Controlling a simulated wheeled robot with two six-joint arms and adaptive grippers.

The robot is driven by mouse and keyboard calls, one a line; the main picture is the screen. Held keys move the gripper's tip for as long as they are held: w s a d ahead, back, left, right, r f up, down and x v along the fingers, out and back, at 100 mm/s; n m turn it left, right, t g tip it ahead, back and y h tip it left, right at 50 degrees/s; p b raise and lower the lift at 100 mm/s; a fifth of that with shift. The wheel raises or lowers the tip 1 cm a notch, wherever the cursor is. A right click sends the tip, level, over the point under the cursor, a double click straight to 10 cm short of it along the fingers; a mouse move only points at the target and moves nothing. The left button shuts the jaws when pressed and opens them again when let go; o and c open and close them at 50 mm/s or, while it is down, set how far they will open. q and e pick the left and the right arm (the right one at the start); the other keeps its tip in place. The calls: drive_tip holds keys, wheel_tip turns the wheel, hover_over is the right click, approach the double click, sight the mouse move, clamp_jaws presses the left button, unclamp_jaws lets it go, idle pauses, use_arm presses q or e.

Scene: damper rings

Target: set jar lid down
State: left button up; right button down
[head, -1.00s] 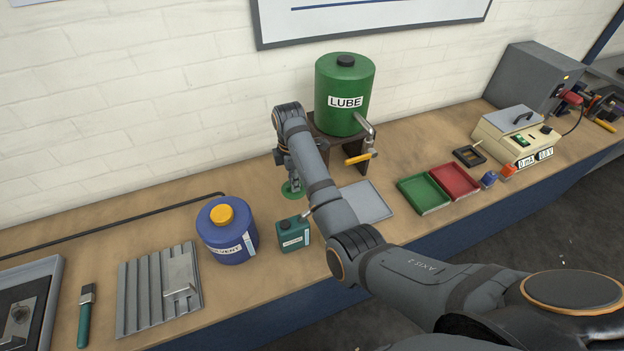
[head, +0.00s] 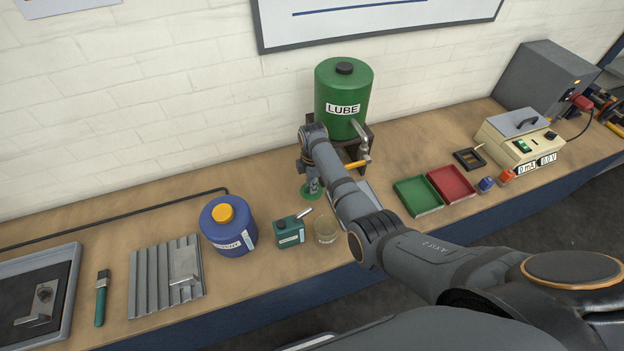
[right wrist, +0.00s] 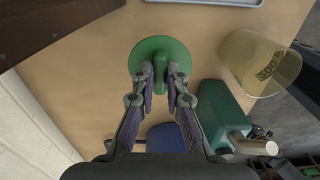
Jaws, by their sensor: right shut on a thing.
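The green jar lid (head: 304,193) is a flat disc with an upright grip; in the right wrist view the lid (right wrist: 152,50) sits between my fingertips. My right gripper (right wrist: 160,88) is shut on the lid's grip; in the head view the gripper (head: 313,184) points down at the bench in front of the lube stand. The lid is level and close to the bench top; I cannot tell if it touches. The open, clear yellowish jar (head: 325,231) stands nearer the front edge, apart from the lid, and in the right wrist view the jar (right wrist: 240,62) shows its label. My left gripper is out of view.
A teal can (head: 289,235) stands beside the jar, with the blue solvent jug (head: 226,240) to its left. The green lube tank (head: 343,95) on its dark stand is behind the gripper. A grey tray (right wrist: 215,1) lies near the lid. Bare bench surrounds the lid.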

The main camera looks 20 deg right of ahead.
drive_tip(key=shift+w+a, duration=0.1)
drive_tip(key=shift+f, duration=0.2)
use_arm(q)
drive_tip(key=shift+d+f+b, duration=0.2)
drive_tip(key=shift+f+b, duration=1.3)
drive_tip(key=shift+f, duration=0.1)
use_arm(e)
drive_tip(key=shift+f, duration=2.35)
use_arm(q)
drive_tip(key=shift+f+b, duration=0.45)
use_arm(e)
drive_tip(key=shift+f, duration=0.7)
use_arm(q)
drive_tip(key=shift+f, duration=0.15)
use_arm(e)
drive_tip(key=shift+f, duration=0.25)
drive_tip(key=c, duration=1.3)
unclamp_jaws()
